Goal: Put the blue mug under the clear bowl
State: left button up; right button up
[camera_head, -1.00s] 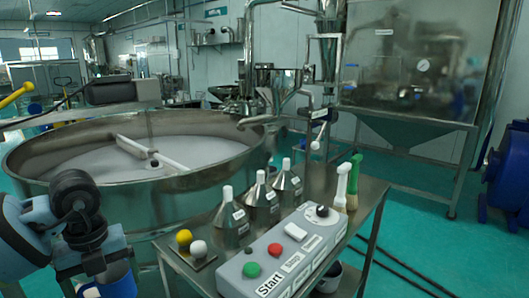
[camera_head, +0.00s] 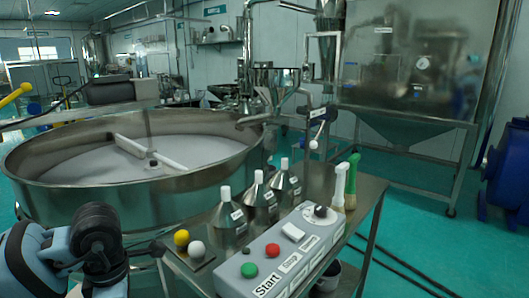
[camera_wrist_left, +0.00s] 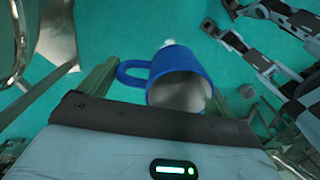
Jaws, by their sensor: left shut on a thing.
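The blue mug (camera_wrist_left: 182,78) is between the fingers of my left gripper (camera_wrist_left: 172,88) in the left wrist view. Its handle points left, toward the left finger, and its pale inside faces the camera. My left gripper is shut on the mug. In the head view the gripper is at the lower left, beside the metal table, and the mug is mostly hidden there. A shiny hopper-like vessel (camera_head: 281,77) stands at the back centre. I cannot tell whether it is the clear bowl. My right gripper is not seen.
A large round sieve (camera_head: 140,205) stands behind the left arm. The metal table (camera_head: 368,190) holds a control box (camera_head: 285,250), several metal funnel-like bottles (camera_head: 257,197), yellow and white balls, and brushes. Green floor is open at the right.

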pick_arm(q)
jog(key=m, duration=0.3)
jog(key=s+d+f+m, duration=0.1)
jog(key=m, duration=0.1)
jog(key=shift+s+d, duration=0.1)
jog(key=m, duration=0.2)
jog(key=s+d+m, duration=0.1)
jog(key=m, duration=0.1)
jog(key=f+m, duration=0.1)
jog(key=m, duration=0.2)
jog(key=shift+s+d, duration=0.2)
jog(key=shift+s, duration=0.05)
jog(key=s+m, duration=0.1)
jog(key=m, duration=0.2)
jog(key=d+f+m, duration=0.1)
jog(key=m, duration=0.3)
jog(key=s+d+m, duration=0.1)
jog(key=m, duration=0.3)
jog(key=shift+s+f, duration=0.3)
jog(key=shift+s, duration=0.05)
jog(key=s+f, duration=0.4)
jog(key=f, duration=1.1)
